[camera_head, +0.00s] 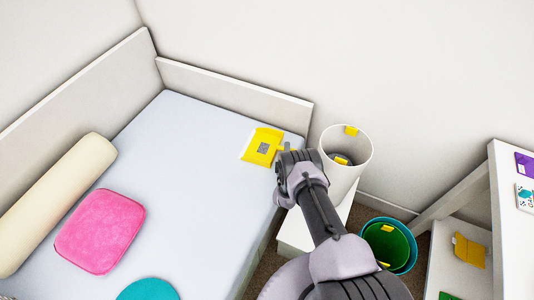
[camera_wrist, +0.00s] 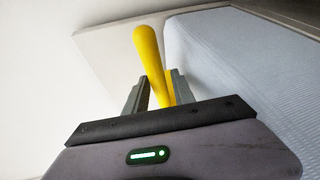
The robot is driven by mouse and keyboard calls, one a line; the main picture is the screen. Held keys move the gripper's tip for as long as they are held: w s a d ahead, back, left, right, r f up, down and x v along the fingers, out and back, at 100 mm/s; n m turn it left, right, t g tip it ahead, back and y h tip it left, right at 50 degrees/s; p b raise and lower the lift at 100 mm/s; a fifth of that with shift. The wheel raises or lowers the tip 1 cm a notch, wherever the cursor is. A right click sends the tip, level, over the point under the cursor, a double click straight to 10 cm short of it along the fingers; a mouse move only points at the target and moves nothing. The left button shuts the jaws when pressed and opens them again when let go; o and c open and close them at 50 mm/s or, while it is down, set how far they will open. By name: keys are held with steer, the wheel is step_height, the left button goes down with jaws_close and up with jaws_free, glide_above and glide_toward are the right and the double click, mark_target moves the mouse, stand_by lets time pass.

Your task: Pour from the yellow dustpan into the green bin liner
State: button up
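The yellow dustpan (camera_head: 263,146) shows in the head view above the far right part of the bed, with a pale front edge and a small grey piece on its pan. Its yellow handle (camera_wrist: 150,55) rises between my fingers in the wrist view. My gripper (camera_head: 284,152) is shut on that handle; it also shows in the wrist view (camera_wrist: 160,92). The pan itself is hidden in the wrist view. The green bin liner (camera_head: 385,240) sits inside a teal bin (camera_head: 413,252) on the floor, lower right of my gripper and well apart from the dustpan.
A white cylindrical bin (camera_head: 350,172) with yellow tags stands on a white stand (camera_head: 297,232) beside the bed (camera_head: 185,150). A white shelf unit (camera_head: 505,225) with small cards stands right. A pink cushion (camera_head: 100,232) and cream bolster (camera_head: 55,205) lie on the bed.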

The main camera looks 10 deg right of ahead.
steer(key=shift+w+d+f, duration=0.1)
steer(key=shift+w+d, duration=0.05)
steer(key=shift+w, duration=0.25)
jaws_close()
steer(key=shift+r, duration=0.2)
